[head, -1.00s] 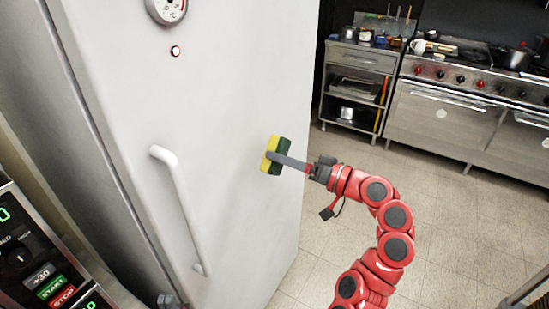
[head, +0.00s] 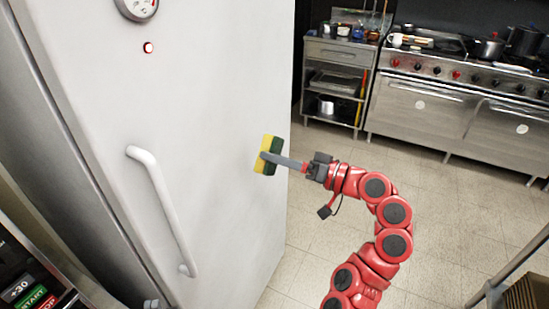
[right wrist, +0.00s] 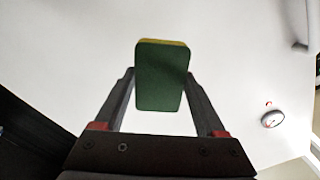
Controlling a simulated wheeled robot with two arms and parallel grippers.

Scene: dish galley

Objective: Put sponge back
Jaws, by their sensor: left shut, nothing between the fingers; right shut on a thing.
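The sponge (head: 268,155), yellow on one side and dark green on the other, is held upright in my right gripper (head: 270,157), in front of the white door. In the right wrist view the sponge (right wrist: 161,78) shows its green face between the two fingers, with a thin yellow edge on top. The gripper is shut on it. Whether the sponge touches the door behind it I cannot tell. Only a small part of my left gripper (head: 151,303) shows at the bottom edge, below the door handle; it is shut and empty.
The large white door (head: 215,100) has a long handle (head: 160,208) and a dial (head: 138,8). A control panel (head: 30,292) is at lower left. A steel shelf unit (head: 335,80) and stove (head: 440,100) stand at the back. A table edge (head: 515,275) shows at lower right. Tiled floor between is clear.

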